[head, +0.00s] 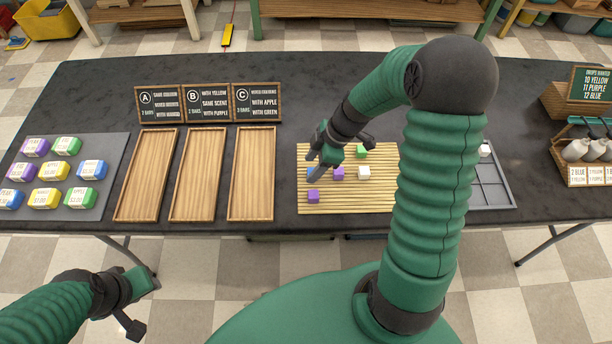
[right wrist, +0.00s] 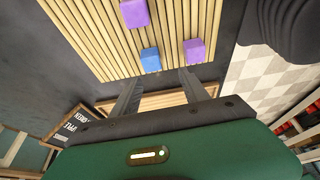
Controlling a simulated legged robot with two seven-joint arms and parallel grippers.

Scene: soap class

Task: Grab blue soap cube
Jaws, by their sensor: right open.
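The blue soap cube (right wrist: 150,60) lies on the slatted wooden board (right wrist: 95,35). In the right wrist view it sits just beyond and between the two fingertips of my right gripper (right wrist: 160,85), with no contact visible. In the head view the blue cube (head: 310,173) is mostly hidden by my right gripper (head: 318,170), which reaches down over the board's left part. My right gripper is open and empty. My left gripper (head: 143,300) hangs at the lower left, away from the table; its jaws are not clear.
Purple cubes (head: 313,196) (head: 338,173), a green cube (head: 361,151) and a white cube (head: 363,172) share the board. Three wooden trays (head: 250,175) stand empty to the left. Wrapped soaps lie on a grey mat (head: 100,150). A grey divided tray (head: 490,190) is at right.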

